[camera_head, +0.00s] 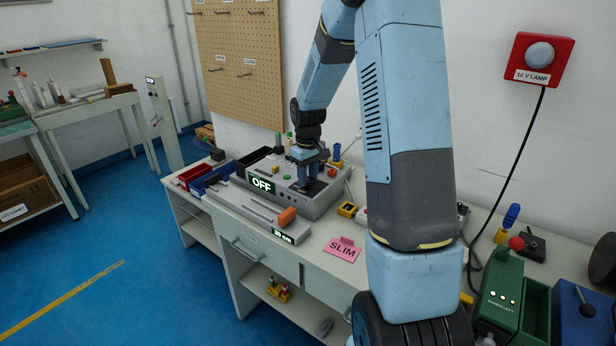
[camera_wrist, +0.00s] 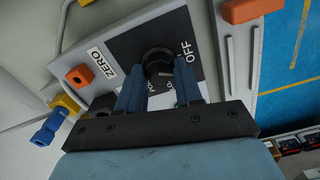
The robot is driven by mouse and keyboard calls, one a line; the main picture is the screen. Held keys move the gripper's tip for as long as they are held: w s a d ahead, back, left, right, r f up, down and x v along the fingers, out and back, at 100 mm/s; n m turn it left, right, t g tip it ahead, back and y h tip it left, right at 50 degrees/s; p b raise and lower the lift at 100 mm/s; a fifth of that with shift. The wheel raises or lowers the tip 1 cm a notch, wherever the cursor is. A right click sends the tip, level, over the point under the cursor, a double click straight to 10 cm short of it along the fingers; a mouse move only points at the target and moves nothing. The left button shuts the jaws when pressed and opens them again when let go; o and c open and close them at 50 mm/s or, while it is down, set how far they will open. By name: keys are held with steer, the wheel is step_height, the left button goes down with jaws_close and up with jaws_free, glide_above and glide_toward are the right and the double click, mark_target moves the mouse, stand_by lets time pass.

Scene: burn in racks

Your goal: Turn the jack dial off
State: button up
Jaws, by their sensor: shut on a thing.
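The jack dial (camera_wrist: 157,58) is a black round knob on a dark panel in the wrist view, with the word OFF printed beside it and other lettering partly hidden by my fingers. My gripper (camera_wrist: 160,76) has its two blue fingers on either side of the dial and is shut on it. In the head view my gripper (camera_head: 309,178) reaches down onto the grey bench unit (camera_head: 318,207), where it hides the dial. A lit display (camera_head: 262,184) on the unit's front reads OFF.
An orange block-shaped part (camera_wrist: 79,76) sits beside a ZERO label (camera_wrist: 102,62) near the dial. An orange handle (camera_head: 287,216) is on the front slide. Red (camera_head: 190,178) and blue bins stand left of the unit. A pink SLIM card (camera_head: 342,249) lies to the right.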

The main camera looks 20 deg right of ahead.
steer(key=n, duration=0.5)
steer(key=shift+w+r, duration=0.1)
stand_by(0.5)
steer(key=o, duration=1)
steer(key=shift+o, duration=0.2)
step_height(320, 180, up, 14)
steer(key=shift+f, duration=0.2)
steer(key=shift+a, duration=0.1)
